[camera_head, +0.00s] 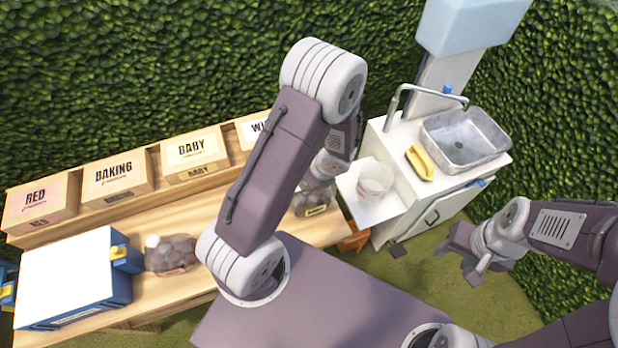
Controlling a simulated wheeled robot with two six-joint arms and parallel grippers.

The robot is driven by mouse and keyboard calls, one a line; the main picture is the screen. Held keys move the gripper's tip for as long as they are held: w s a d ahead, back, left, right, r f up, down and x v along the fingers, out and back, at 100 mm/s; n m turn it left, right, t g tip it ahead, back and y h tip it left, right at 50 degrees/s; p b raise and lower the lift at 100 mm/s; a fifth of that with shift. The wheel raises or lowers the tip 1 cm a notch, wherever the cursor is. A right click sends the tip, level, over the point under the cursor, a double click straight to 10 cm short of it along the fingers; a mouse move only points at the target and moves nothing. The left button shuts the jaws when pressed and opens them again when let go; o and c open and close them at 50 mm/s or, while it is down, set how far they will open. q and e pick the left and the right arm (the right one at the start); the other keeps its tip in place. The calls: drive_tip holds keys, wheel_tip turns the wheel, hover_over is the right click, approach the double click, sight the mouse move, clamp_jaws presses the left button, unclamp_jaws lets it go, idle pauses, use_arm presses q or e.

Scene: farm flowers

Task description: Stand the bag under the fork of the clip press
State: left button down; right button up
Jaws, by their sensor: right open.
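The clip press appears to be the blue box with a white top (74,278) at the left end of the wooden bench. A yellow-and-blue part (124,257) juts from its right side; I cannot make out the fork clearly. A clear bag of reddish-brown potatoes (172,254) rests on the bench just right of that part. A second clear, labelled bag (312,201) is farther right, partly hidden by my left arm. My left wrist is over this second bag; its fingers are hidden. My right gripper (472,267) is open and empty, over the grass away from the bench.
Boxes marked RED (40,203), BAKING (115,178) and BABY (192,153) line the bench's back, with another partly hidden. A white cabinet at right has a metal sink (464,138), a yellow item (420,162) and a white bucket (375,180) on a side shelf.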

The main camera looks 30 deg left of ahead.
use_arm(q)
drive_tip(key=shift+d+r, duration=0.15)
drive_tip(key=shift+d, duration=0.3)
drive_tip(key=shift+s+a+f+b, duration=0.1)
drive_tip(key=shift+a+f+b, duration=0.2)
drive_tip(key=shift+f, duration=0.05)
drive_tip(key=c, duration=1.1)
unclamp_jaws()
drive_tip(key=shift+s+d+r, duration=0.1)
drive_tip(key=shift+s+d, duration=0.05)
use_arm(e)
drive_tip(key=shift+s+d+f, duration=0.25)
drive_tip(key=shift+d, duration=0.05)
